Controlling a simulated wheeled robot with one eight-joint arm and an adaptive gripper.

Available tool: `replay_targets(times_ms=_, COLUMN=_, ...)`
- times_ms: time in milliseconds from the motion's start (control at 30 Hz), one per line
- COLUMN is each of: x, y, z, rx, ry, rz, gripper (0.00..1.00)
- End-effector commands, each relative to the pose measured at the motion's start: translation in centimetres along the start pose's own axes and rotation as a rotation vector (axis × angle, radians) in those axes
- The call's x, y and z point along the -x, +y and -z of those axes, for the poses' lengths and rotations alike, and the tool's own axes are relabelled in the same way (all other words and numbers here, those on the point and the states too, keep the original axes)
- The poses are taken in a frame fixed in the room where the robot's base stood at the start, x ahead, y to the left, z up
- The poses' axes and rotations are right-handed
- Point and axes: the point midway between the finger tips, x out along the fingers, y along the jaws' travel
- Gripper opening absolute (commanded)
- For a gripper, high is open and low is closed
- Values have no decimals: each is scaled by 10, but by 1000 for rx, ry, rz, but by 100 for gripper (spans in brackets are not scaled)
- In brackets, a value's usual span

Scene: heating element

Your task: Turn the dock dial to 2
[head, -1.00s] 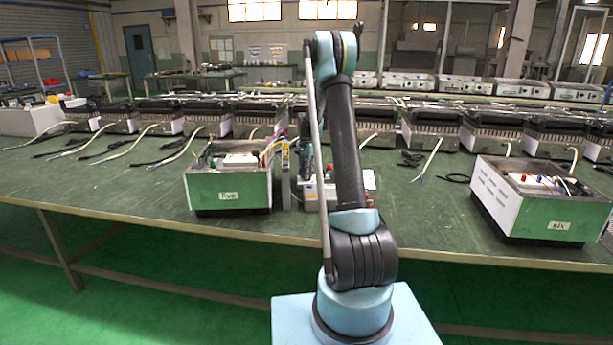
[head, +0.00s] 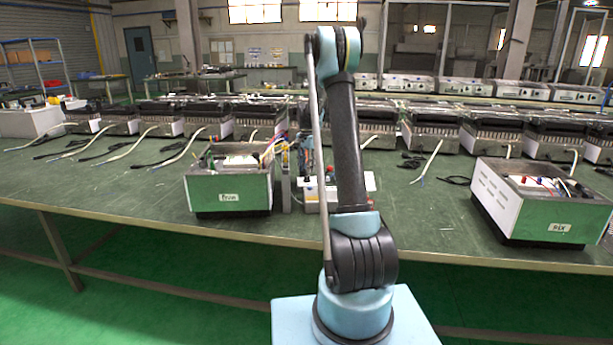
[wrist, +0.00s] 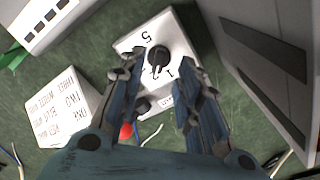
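The dock dial is a black round knob (wrist: 157,58) on a white box (wrist: 128,42) in the wrist view. A "5" is printed above the knob and a "1" below right; another mark below is partly covered. The direction the knob points is hard to tell. My gripper (wrist: 160,68) is open, one finger on each side of the knob, with the left fingertip close to it. I cannot tell whether they touch. In the head view my arm (head: 350,150) hides the dial, and a white dock unit (head: 362,184) shows behind it.
A white block with printed text (wrist: 62,112) lies left of the box, and a large grey case (wrist: 265,60) stands close on the right. A red part (wrist: 126,131) and wires are below. Green-fronted units (head: 230,197) and (head: 540,225) flank the dock on the bench.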

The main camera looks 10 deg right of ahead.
Motion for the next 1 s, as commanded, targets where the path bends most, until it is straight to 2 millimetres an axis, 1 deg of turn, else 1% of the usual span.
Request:
replay_targets(times_ms=33, x=11, y=0, z=0, rx=0, ry=0, rz=0, gripper=32)
replay_targets(times_ms=200, x=42, y=0, z=0, rx=0, ry=0, rz=0, gripper=32)
replay_targets(times_ms=300, x=56, y=0, z=0, rx=0, ry=0, rz=0, gripper=32)
replay_targets(times_ms=400, x=66, y=0, z=0, rx=0, ry=0, rz=0, gripper=32)
replay_targets(times_ms=600, x=74, y=0, z=0, rx=0, ry=0, rz=0, gripper=32)
replay_targets(times_ms=867, x=74, y=0, z=0, rx=0, ry=0, rz=0, gripper=32)
replay_targets(times_ms=1000, x=80, y=5, z=-4, rx=10, ry=1, rz=1, gripper=32)
